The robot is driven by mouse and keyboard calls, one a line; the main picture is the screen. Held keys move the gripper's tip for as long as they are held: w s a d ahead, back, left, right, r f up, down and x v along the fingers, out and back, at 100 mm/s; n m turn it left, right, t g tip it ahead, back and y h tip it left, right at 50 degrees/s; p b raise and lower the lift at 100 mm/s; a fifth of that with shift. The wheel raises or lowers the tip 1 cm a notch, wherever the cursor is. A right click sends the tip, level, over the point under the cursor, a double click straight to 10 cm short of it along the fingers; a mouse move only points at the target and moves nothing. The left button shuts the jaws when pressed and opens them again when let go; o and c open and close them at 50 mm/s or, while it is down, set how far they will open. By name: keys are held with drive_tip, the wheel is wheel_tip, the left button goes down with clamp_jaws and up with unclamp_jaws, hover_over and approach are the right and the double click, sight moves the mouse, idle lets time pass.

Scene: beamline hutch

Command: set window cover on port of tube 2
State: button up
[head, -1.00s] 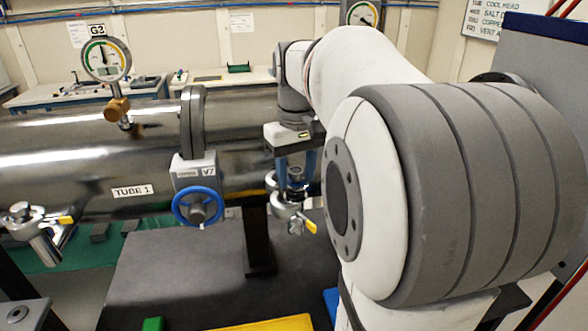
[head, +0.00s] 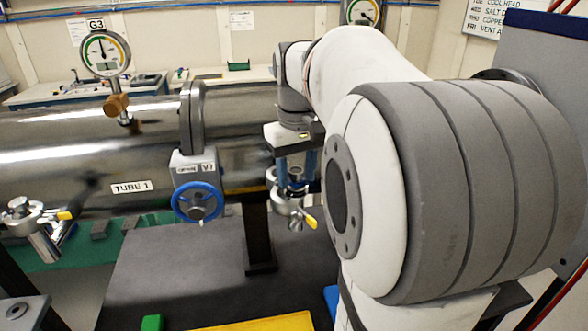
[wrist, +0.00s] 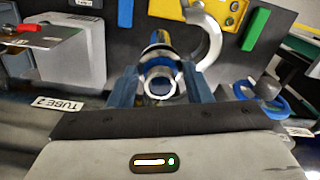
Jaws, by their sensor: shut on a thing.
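My gripper (wrist: 161,88) has its two blue fingers closed on a small round metal piece with a bright ring face (wrist: 160,83), which appears to be the window cover. In the head view, my gripper (head: 297,166) points down right above the port of tube 2, where an open metal clamp with a yellow lever (head: 288,207) sits. The clamp's curved half (wrist: 206,32) also shows beyond the fingers in the wrist view. The port's face is mostly hidden by the held piece and fingers. I cannot tell whether the cover touches it. The TUBE 2 label (wrist: 57,105) is at left.
Tube 1 (head: 70,165) lies at left with its own clamped port (head: 35,225). The valve V7 with a blue handwheel (head: 198,203) is close to my gripper's left. Gauge G3 (head: 104,52) stands above the tube. Yellow (head: 265,322) and green (head: 152,322) pieces lie below.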

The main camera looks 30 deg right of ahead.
drive_tip(key=o, duration=1.1)
drive_tip(key=shift+d, duration=0.1)
drive_tip(key=shift+c, duration=0.2)
drive_tip(key=shift+w+r, duration=0.1)
drive_tip(key=shift+r, duration=0.3)
wheel_tip(320, 180, up, 6)
drive_tip(key=shift+d+r+b, duration=0.15)
drive_tip(key=shift+r+b, duration=0.05)
drive_tip(key=shift+b, duration=0.15)
drive_tip(key=shift+r, duration=0.35)
drive_tip(key=shift+s+f, duration=0.1)
drive_tip(key=shift+s, duration=0.15)
